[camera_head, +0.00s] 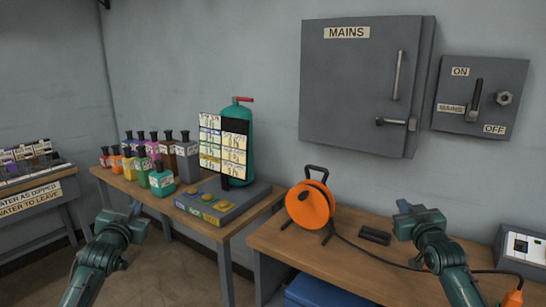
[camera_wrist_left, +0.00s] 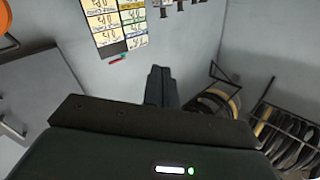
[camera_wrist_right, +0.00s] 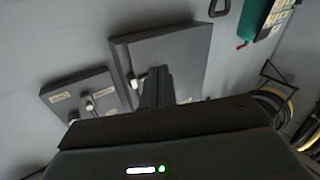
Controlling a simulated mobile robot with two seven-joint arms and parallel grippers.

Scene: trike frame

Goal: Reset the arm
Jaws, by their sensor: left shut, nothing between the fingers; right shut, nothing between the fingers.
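My left gripper (camera_head: 135,209) is raised at the left of the head view, in front of the table with the bottles. It is shut and empty; its closed fingers (camera_wrist_left: 162,88) show in the left wrist view against bare wall. My right gripper (camera_head: 404,207) is raised in front of the right workbench, below the grey mains cabinet (camera_head: 350,85). It is shut and empty; its closed fingers (camera_wrist_right: 157,88) show in the right wrist view with the cabinet behind them. Neither gripper visibly touches anything.
An orange cable reel (camera_head: 309,206) stands on the right workbench (camera_head: 285,243), its cable running behind my right arm. A black block (camera_head: 375,236) lies beside it. Several bottles (camera_head: 162,181) and a chart stand (camera_head: 222,150) fill the left table. A switch box (camera_head: 480,97) hangs at right.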

